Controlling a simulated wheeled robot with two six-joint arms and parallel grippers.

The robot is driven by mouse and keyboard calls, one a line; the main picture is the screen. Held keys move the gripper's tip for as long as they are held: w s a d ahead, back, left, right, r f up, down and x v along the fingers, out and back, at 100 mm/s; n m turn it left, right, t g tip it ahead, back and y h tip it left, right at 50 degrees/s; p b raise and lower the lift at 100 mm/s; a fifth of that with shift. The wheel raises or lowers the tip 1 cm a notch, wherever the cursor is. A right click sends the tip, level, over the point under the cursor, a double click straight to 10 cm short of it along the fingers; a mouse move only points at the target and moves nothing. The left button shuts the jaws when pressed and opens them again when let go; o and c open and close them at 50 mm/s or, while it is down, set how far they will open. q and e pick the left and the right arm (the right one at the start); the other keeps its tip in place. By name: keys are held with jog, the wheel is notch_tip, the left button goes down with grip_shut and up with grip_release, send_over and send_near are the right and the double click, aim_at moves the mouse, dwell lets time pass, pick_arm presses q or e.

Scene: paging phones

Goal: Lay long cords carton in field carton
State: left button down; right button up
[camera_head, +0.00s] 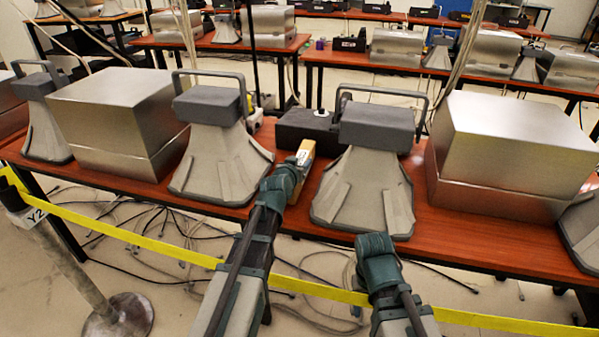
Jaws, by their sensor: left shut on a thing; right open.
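A small tan carton (307,147) with a pale patch shows at the table's middle, just beyond my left gripper (298,165). My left gripper is shut on it, though the wrist hides the contact and much of the carton. No label can be read, so I cannot tell whether it is the long cords carton or the field carton. No second carton of this kind can be made out. My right gripper (374,243) is open, low at the table's front edge, in front of a grey horn-shaped device; its fingertips are hard to see.
Grey flared devices with handles stand left (222,150) and right (365,185) of the tan carton. Large metal boxes (120,110) (505,150) flank them. A black case (303,127) lies behind. A yellow tape barrier (130,237) crosses in front; cables litter the floor.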

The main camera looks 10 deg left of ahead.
pick_arm(q)
notch_tip(320, 180, down, 2)
jog(key=shift+f+b, duration=0.1)
jog(key=shift+b, duration=0.5)
jog(key=shift+r, duration=0.2)
pick_arm(e)
jog(key=shift+f, duration=0.95)
pick_arm(q)
jog(key=shift+f, duration=0.15)
jog(key=shift+c, duration=1.2)
grip_release()
pick_arm(e)
jog(key=shift+f, duration=0.15)
